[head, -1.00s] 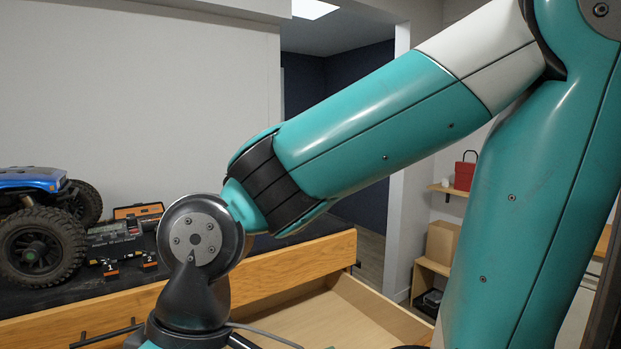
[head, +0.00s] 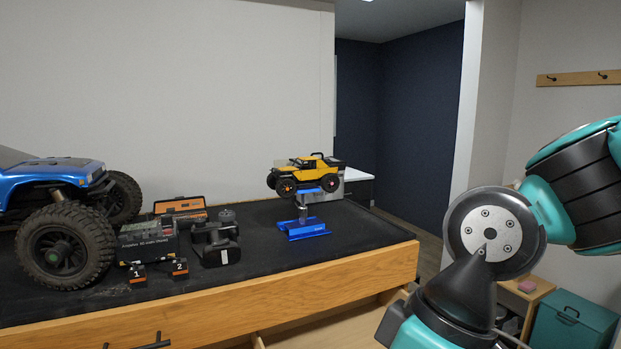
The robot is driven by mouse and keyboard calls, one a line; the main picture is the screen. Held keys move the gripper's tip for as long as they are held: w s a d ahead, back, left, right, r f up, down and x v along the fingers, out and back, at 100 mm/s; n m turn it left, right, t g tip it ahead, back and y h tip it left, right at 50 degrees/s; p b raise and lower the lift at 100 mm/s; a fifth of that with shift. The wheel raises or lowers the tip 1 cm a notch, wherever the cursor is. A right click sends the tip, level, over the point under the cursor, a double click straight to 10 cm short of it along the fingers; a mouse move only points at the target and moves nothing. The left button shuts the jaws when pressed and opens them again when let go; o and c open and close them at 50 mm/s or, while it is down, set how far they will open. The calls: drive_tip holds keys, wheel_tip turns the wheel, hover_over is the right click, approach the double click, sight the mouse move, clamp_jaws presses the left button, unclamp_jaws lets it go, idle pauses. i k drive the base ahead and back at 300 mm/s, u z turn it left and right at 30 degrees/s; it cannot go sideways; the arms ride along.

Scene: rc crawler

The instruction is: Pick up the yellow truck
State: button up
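The yellow truck (head: 307,172) is small, with a black rack and dark wheels with orange hubs. It sits raised on a stand with a blue base (head: 303,228), toward the right end of the black-topped bench (head: 350,243). My arm is at the right of the head view, well apart from the truck. The end of my gripper is outside the picture, so its fingers cannot be seen.
A large blue crawler (head: 55,190) fills the bench's left end. Between it and the stand are a battery box (head: 150,240), black blocks marked 1 and 2 (head: 137,273), other black items and an orange-black case (head: 181,206). A drawer below the bench is open.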

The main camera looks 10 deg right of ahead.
sight(316, 168)
drive_tip(key=z, duration=2.2)
drive_tip(key=i, duration=0.75)
drive_tip(key=u, duration=2.9)
drive_tip(key=i, duration=0.5)
